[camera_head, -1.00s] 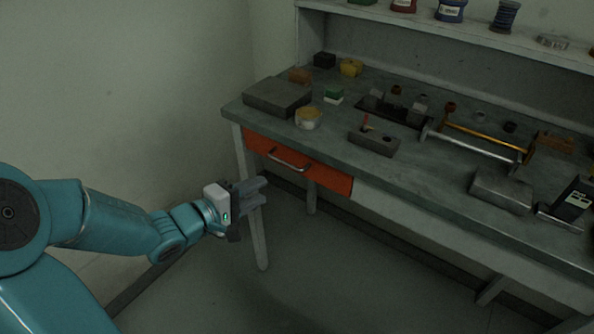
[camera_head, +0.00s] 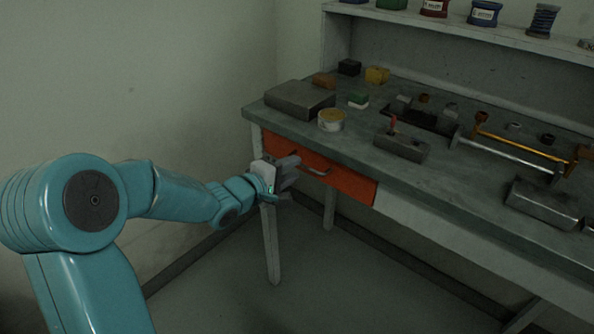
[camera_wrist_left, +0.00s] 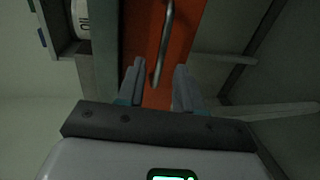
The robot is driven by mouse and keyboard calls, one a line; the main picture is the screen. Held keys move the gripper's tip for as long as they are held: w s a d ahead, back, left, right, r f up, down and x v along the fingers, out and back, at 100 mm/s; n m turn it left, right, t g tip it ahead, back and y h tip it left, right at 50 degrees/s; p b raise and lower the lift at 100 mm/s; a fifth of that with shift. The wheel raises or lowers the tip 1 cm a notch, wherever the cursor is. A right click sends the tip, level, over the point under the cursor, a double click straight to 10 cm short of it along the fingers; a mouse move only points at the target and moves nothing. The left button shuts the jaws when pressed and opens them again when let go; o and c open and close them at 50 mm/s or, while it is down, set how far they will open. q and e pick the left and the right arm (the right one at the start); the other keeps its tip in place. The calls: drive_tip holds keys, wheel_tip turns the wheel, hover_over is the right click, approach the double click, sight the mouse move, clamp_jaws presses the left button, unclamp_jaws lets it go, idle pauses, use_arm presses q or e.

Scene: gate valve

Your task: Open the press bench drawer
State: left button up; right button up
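The press bench drawer (camera_head: 345,184) has an orange-red front under the left end of the bench top and looks shut. Its metal bar handle (camera_head: 318,171) is fixed on that front. My left gripper (camera_head: 290,166) is in front of the left part of the drawer and hides some of it. In the left wrist view, my left gripper (camera_wrist_left: 157,88) is open, with its two fingers apart. The handle (camera_wrist_left: 163,45) runs lengthwise in that view, its near end appearing between the fingertips, and I see no contact. The drawer front (camera_wrist_left: 182,40) lies behind it. My right gripper is not in view.
The bench top (camera_head: 350,142) holds a grey block (camera_head: 300,98), a round tin (camera_head: 331,120), a dark block with a red pin (camera_head: 402,146) and metal bars. A bench leg (camera_head: 271,245) stands below the gripper. The floor in front is clear.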

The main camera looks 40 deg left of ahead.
use_arm(q)
drive_tip(key=shift+x, duration=1.4)
clamp_jaws()
idle(0.4)
